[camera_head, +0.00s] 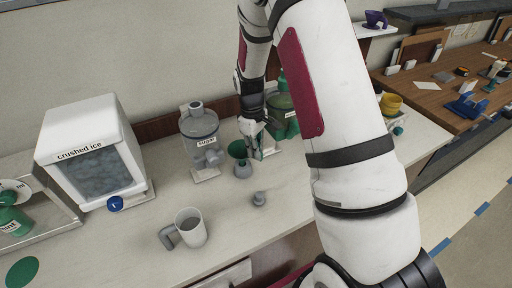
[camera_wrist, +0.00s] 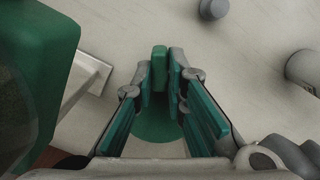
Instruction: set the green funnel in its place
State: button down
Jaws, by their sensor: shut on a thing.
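The green funnel (camera_head: 237,149) is near the middle of the counter in the head view, with a grey lower piece (camera_head: 243,169) under it. I cannot tell whether that piece is its spout or a separate holder. My gripper (camera_head: 257,146) is beside the funnel, on its right. In the wrist view my gripper (camera_wrist: 161,82) is shut on a small green block, which looks like the funnel's tab (camera_wrist: 159,55). A dark green round part (camera_wrist: 155,124) shows below and between the fingers. The funnel's underside is hidden.
A sugar jar (camera_head: 199,126) stands left of the funnel, and a green container (camera_head: 284,122) stands close right. A grey mug (camera_head: 191,226) and a small grey knobbed piece (camera_head: 259,198) stand in front. A crushed ice bin (camera_head: 88,132) is at left. Counter between them is bare.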

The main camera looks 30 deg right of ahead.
jog(key=shift+f, duration=1.25)
jog(key=shift+f+b, duration=0.2)
jog(key=shift+b, duration=0.1)
jog(key=c, duration=1.5)
grip_release()
jog(key=shift+c, duration=0.2)
jog(key=r, duration=0.8)
jog(key=w+r, duration=0.1)
jog(key=r, duration=0.3)
jog(key=shift+a, duration=0.25)
